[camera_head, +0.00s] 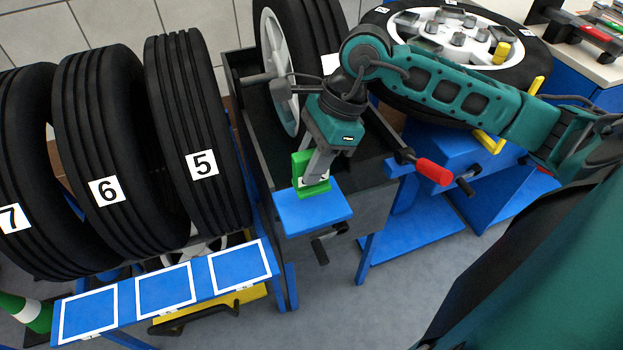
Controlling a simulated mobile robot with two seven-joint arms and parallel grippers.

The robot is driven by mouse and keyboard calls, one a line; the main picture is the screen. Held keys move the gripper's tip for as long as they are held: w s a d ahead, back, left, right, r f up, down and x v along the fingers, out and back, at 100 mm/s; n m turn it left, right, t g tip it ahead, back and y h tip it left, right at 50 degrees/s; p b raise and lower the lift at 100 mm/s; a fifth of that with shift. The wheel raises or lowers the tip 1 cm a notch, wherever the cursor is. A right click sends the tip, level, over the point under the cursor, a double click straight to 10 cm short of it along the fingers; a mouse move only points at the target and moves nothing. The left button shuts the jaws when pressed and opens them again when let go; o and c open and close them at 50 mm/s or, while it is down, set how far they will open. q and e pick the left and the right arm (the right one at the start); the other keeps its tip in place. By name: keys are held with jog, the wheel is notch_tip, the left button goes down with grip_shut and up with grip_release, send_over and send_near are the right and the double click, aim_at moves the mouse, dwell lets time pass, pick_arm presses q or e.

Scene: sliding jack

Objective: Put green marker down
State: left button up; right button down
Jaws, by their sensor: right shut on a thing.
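The green marker (302,165) is a small green block with a white patch. My right gripper (317,175) reaches down from above and is shut on it. The marker is over the back part of a small blue platform (318,212). Its lower edge meets the platform in the picture, but I cannot tell whether it rests on it or hangs just above. The gripper hides part of the marker. My left gripper is not in view.
Tyres numbered 5 (196,120), 6 (110,150) and 7 (30,170) stand at left. Before them is a blue shelf (126,294) with three white-outlined squares, all empty. A red-handled lever (432,171) sticks out right of the platform. A wheel (460,40) lies behind.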

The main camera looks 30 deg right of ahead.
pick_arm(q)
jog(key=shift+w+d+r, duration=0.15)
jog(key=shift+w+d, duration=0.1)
pick_arm(e)
jog(key=shift+f, duration=2.35)
jog(key=shift+f+b, duration=0.2)
jog(key=shift+b, duration=0.2)
jog(key=c, duration=0.9)
grip_release()
jog(key=shift+r, duration=0.15)
jog(key=shift+r+p, duration=0.25)
jog(key=shift+p, duration=0.15)
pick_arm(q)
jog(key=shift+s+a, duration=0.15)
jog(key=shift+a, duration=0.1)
pick_arm(e)
jog(key=v, duration=1.1)
jog(key=shift+s+d+r, duration=0.1)
jog(key=shift+d+r, duration=0.1)
jog(key=shift+r, duration=0.1)
